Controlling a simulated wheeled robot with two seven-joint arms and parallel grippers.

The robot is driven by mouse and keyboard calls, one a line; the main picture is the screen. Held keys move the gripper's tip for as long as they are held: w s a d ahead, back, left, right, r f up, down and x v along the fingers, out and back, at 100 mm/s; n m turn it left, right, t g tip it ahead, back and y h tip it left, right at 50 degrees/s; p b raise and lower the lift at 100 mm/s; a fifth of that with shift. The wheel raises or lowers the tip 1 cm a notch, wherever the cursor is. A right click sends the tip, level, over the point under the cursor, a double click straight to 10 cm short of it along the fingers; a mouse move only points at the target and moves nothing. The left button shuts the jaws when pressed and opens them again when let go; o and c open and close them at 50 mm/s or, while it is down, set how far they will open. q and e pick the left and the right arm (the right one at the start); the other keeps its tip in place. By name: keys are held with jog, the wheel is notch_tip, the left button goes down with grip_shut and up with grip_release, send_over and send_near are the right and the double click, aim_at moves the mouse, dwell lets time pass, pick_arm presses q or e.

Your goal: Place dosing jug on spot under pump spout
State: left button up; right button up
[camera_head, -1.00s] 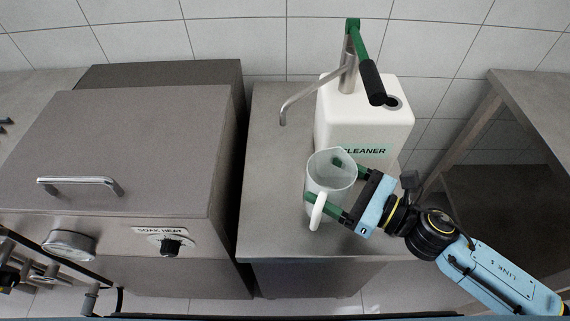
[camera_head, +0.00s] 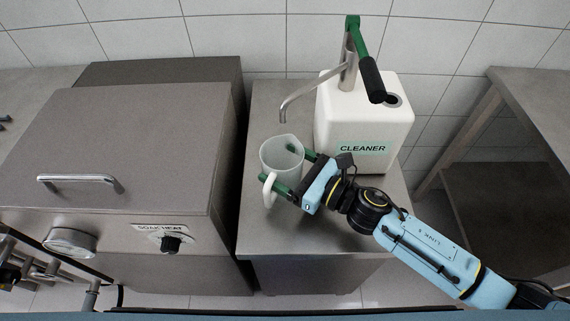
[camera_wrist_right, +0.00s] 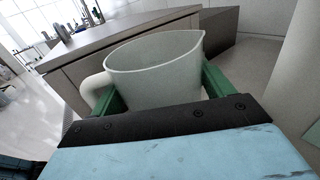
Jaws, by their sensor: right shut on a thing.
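The white dosing jug (camera_head: 283,172) is upright, with its handle toward the front. My right gripper (camera_head: 282,171) is shut on it, its green fingers on either side of the jug's body. In the right wrist view the jug (camera_wrist_right: 155,75) sits between the green fingers (camera_wrist_right: 160,92), mouth up. The pump spout (camera_head: 300,96) curves down to the left from the pump on the white cleaner container (camera_head: 365,122). I cannot tell whether the jug touches the counter. My left gripper is not in view.
The steel counter (camera_head: 262,110) is bare around the jug and under the spout. The soak heat unit (camera_head: 150,150) stands to the left, taller than the counter. Another steel table (camera_head: 540,110) is at the right.

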jog(key=shift+f, duration=0.15)
jog(key=o, duration=0.7)
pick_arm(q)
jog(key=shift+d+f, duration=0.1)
pick_arm(e)
jog(key=shift+o, duration=0.4)
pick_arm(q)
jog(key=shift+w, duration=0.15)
pick_arm(e)
jog(key=shift+d+r, duration=0.1)
jog(key=shift+r, duration=0.15)
jog(key=b+v, duration=0.1)
jog(key=v, duration=1)
jog(key=shift+f, duration=0.15)
jog(key=shift+s+d, duration=0.25)
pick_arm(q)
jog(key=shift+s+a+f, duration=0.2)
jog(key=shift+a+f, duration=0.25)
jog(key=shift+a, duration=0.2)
